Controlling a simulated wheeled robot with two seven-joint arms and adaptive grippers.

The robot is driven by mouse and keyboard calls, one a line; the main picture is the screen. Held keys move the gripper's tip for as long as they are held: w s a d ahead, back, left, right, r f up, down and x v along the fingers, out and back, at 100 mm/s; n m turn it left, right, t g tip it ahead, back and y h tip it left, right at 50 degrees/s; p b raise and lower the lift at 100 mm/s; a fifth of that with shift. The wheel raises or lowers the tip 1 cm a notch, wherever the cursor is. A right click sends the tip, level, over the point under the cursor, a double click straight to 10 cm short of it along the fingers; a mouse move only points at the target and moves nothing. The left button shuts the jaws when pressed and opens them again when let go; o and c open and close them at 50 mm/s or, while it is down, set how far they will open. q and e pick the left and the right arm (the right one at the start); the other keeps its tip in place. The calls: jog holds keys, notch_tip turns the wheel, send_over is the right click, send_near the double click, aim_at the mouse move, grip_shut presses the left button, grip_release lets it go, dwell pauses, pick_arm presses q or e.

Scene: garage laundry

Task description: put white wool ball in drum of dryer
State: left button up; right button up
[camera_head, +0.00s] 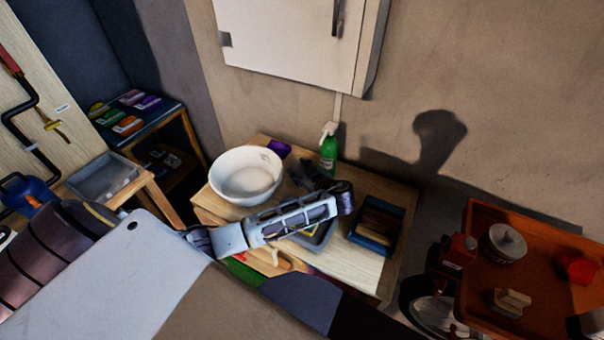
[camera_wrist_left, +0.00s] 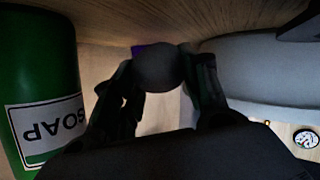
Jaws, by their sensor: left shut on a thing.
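My left gripper (camera_head: 304,173) is over the wooden table, between the white bowl and the green soap bottle. In the left wrist view the gripper (camera_wrist_left: 160,78) is shut on a round ball (camera_wrist_left: 158,66), which looks dark grey in the shadow and appears to be the wool ball. The ball sits between the fingertips, close to the wood surface; I cannot tell whether it touches it. I cannot make out the ball in the head view. No dryer drum can be made out in either view. My right gripper is not in view.
The green soap bottle (camera_head: 328,153) stands close to the gripper and fills the left of the wrist view (camera_wrist_left: 40,90). A white bowl (camera_head: 221,187), a purple item (camera_head: 279,148) and a blue tray (camera_head: 365,240) share the table (camera_head: 348,270). An orange tray (camera_head: 540,235) is at right.

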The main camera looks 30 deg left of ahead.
pick_arm(q)
jog(key=shift+w+r+p, duration=0.15)
jog(key=shift+r+p, duration=0.05)
jog(key=shift+p, duration=0.2)
jog(key=shift+w+m+g+p, duration=0.1)
jog(key=shift+m+g+p, duration=0.2)
jog(key=shift+g+p, duration=0.1)
jog(key=shift+w+r+m+g+h+p, duration=0.1)
jog(key=shift+w+m+g+h+p, duration=0.3)
jog(key=shift+p, duration=0.3)
jog(key=shift+f+m+g, duration=0.2)
jog(key=shift+m+g, duration=0.1)
jog(key=shift+f, duration=0.3)
jog(key=shift+f+b, duration=0.2)
jog(key=shift+b, duration=0.15)
jog(key=shift+f, duration=0.25)
jog(key=shift+f+b, duration=0.2)
jog(key=shift+b, duration=0.1)
jog(key=o, duration=0.7)
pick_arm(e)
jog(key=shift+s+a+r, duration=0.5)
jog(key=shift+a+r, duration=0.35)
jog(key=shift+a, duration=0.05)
